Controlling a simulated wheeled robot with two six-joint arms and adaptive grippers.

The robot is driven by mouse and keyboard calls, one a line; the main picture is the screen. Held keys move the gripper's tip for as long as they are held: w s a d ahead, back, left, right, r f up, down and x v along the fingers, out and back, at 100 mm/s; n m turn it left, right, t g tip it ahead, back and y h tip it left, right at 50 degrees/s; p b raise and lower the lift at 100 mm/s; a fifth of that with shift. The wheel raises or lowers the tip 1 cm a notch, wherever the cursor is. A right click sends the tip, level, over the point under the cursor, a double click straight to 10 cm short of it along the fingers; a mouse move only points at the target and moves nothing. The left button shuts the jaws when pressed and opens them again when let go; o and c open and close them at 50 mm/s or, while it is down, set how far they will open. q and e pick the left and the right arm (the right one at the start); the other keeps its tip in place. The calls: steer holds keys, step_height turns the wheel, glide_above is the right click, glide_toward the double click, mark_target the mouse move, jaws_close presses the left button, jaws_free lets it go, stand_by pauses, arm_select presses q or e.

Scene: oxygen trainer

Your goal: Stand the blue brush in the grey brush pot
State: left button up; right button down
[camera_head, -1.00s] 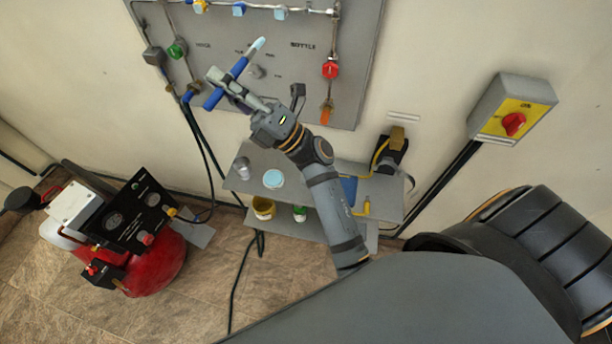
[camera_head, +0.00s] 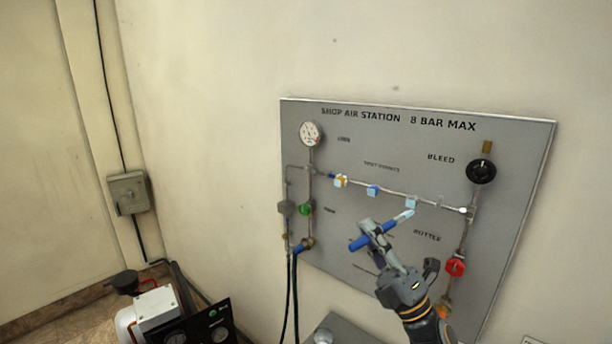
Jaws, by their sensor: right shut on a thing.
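The blue brush (camera_head: 389,224) has a pale blue tip and slants up to the right, in front of the wall panel. My right gripper (camera_head: 374,235) is shut on the brush near its middle, and the arm comes up from the bottom edge. A small grey cup (camera_head: 323,336), which looks like the brush pot, stands on the grey shelf at the bottom edge, partly cut off. The brush is up and to the right of it in the picture, well apart from it. My left gripper is not in view.
The grey air station panel (camera_head: 400,140) carries a gauge (camera_head: 311,133), pipes, a green knob (camera_head: 305,208), a red knob (camera_head: 455,266) and a black knob (camera_head: 481,171). The shelf (camera_head: 352,332) shows only at its back edge. A compressor (camera_head: 155,308) stands at the lower left.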

steer(key=s+d+f+m+t+h, duration=0.5)
steer(key=s+d+f+t+h, duration=0.1)
steer(key=s+f+h, duration=0.4)
steer(key=shift+s+d+h, duration=0.25)
steer(key=shift+s+h, duration=0.15)
steer(key=shift+s, duration=0.4)
steer(key=shift+d, duration=0.1)
